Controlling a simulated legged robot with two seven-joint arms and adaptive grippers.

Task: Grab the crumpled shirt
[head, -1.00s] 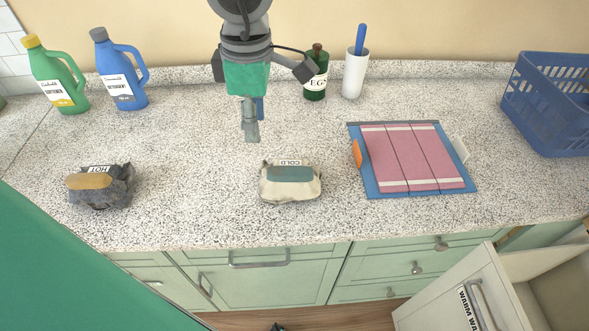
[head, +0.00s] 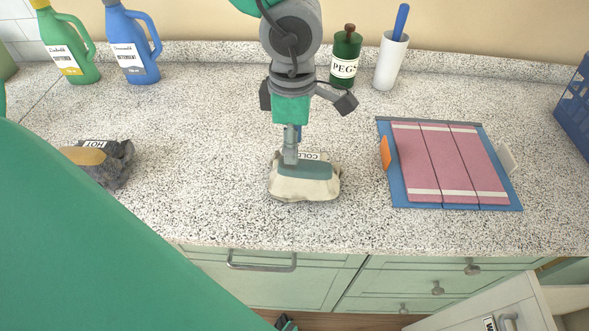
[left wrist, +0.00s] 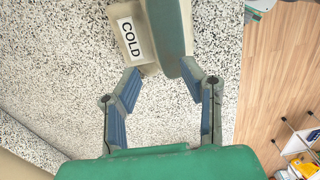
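A cream crumpled cloth bundle with a teal band and a COLD label (head: 303,188) lies on the speckled counter in the head view. It shows at the top of the left wrist view (left wrist: 168,35). My left gripper (head: 290,157) points down at the bundle's back edge, by the label. In the left wrist view its two fingers (left wrist: 162,82) are spread, with the bundle's near end just ahead of and between the tips. Contact cannot be told. A dark grey crumpled bundle with a tan band and a HOT label (head: 110,165) lies at left.
A blue folding board (head: 450,207) with a pink panel lies right of the COLD bundle. A PEGS bottle (head: 345,68), a white cup (head: 391,62) and detergent bottles (head: 130,45) stand at the back. A blue basket (head: 574,110) is at far right. Drawers lie below the counter.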

